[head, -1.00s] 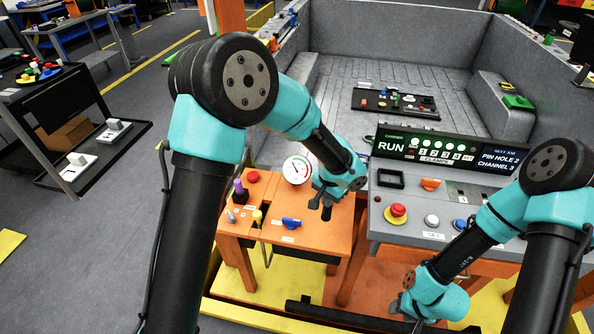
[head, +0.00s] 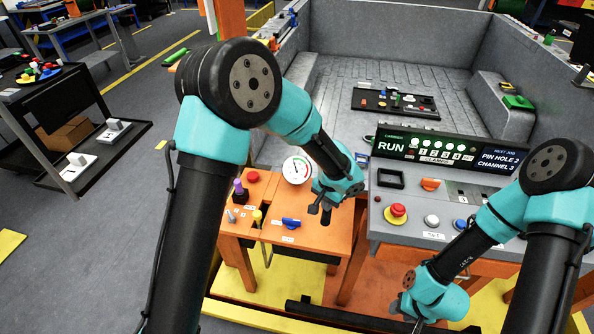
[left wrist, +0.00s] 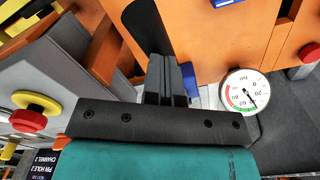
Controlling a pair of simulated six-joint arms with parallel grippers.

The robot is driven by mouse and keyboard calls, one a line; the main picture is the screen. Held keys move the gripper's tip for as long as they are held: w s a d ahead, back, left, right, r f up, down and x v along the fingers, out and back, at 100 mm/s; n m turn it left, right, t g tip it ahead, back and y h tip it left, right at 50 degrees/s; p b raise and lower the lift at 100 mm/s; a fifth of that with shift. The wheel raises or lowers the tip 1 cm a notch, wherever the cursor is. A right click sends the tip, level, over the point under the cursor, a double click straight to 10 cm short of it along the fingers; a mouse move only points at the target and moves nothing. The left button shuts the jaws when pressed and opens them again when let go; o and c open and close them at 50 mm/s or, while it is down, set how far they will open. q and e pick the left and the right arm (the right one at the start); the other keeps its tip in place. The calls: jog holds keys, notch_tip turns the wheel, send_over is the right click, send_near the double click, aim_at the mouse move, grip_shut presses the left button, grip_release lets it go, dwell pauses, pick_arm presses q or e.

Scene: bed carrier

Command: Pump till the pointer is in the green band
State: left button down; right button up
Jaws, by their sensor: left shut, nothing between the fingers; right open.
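The pressure gauge (head: 296,169) is a white dial at the back of the orange table, and it also shows in the left wrist view (left wrist: 244,90). There its dark pointer slants to the lower right, near the start of the green band; whether it is inside the band is hard to tell. A black upright part (head: 326,216), which looks like the pump's handle, stands right by my left gripper (head: 316,209). My left gripper is shut and empty; whether it touches the black part is unclear. My right gripper (head: 402,308) is open, low in front of the grey console.
The orange table (head: 325,246) carries a red button (head: 253,176), a purple knob (head: 238,186), a yellow knob (head: 257,216) and a blue switch (head: 291,223). The grey console (head: 400,233) with a red mushroom button (head: 397,211) stands close on the right.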

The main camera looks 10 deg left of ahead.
pick_arm(q)
notch_tip(320, 180, up, 7)
jog(key=w, duration=0.1)
jog(key=shift+w, duration=0.15)
dwell(0.4)
dwell(0.5)
jog(key=s+a+f+n+h, duration=0.2)
jog(key=s+a+f+n, duration=0.1)
jog(key=s+a+f, duration=0.6)
jog(key=s+a+f+n+h, duration=0.1)
jog(key=s+a+f+n, duration=0.3)
jog(key=s+a+f, duration=0.5)
jog(key=s+f, duration=0.3)
jog(key=f, duration=0.5)
jog(key=shift+s+n+t+h, duration=0.15)
jog(key=shift+n+t+h, duration=0.15)
jog(key=shift+t+h, duration=0.1)
dwell(0.7)
